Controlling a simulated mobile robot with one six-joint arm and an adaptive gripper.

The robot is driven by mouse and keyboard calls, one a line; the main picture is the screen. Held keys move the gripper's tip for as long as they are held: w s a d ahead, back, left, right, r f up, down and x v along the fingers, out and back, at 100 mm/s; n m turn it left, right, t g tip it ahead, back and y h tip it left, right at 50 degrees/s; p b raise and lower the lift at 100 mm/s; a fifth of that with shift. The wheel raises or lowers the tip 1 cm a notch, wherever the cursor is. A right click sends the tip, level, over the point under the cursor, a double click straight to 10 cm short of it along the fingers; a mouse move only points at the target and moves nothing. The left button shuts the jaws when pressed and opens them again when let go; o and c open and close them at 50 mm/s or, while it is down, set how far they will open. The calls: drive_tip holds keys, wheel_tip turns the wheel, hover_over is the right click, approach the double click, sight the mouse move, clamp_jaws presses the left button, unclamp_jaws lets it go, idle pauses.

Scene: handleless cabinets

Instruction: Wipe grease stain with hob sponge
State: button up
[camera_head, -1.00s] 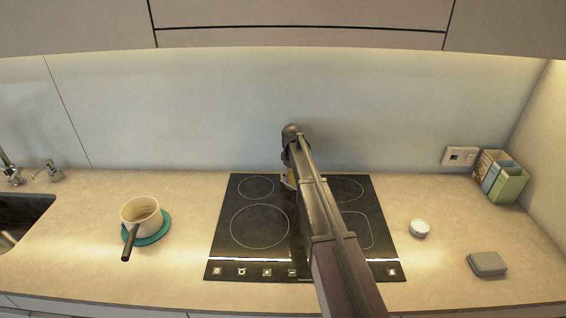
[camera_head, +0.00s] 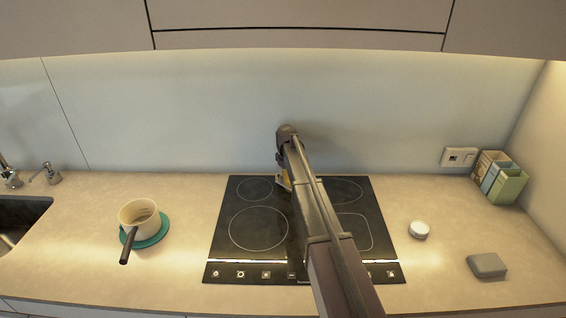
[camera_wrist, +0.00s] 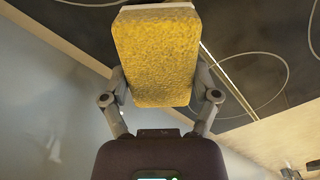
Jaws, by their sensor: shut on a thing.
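My gripper (camera_wrist: 160,95) is shut on a yellow sponge (camera_wrist: 155,55) with a pale layer along its far edge; its fingers press on both sides. In the head view a small part of the sponge (camera_head: 284,180) shows left of my arm, over the back middle of the black hob (camera_head: 258,202). My arm hides the middle of the hob and most of my gripper. I cannot tell whether the sponge touches the glass. No grease stain can be made out; it may be hidden.
A cream pot (camera_head: 138,213) stands on a teal mat (camera_head: 152,240) left of the hob. A white round item (camera_head: 419,229) and a grey block (camera_head: 487,265) lie to the right. Cartons (camera_head: 500,178) stand in the right corner. The wall (camera_head: 200,120) is close behind the hob.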

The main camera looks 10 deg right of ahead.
drive_tip(key=shift+d+f, duration=0.15)
drive_tip(key=shift+d, duration=0.45)
drive_tip(key=shift+s+d, duration=0.2)
drive_tip(key=shift+d, duration=0.55)
drive_tip(key=shift+a, duration=0.25)
drive_tip(key=shift+w+a, duration=0.3)
drive_tip(key=shift+a, duration=1.15)
drive_tip(key=shift+w+a+r+p, duration=0.15)
drive_tip(key=shift+a+r+p, duration=0.05)
drive_tip(key=shift+r+p, duration=0.7)
wheel_tip(320, 180, up, 6)
drive_tip(key=p, duration=0.5)
drive_tip(key=shift+f+p, duration=0.1)
drive_tip(key=shift+p, duration=0.25)
drive_tip(key=shift+f, duration=0.15)
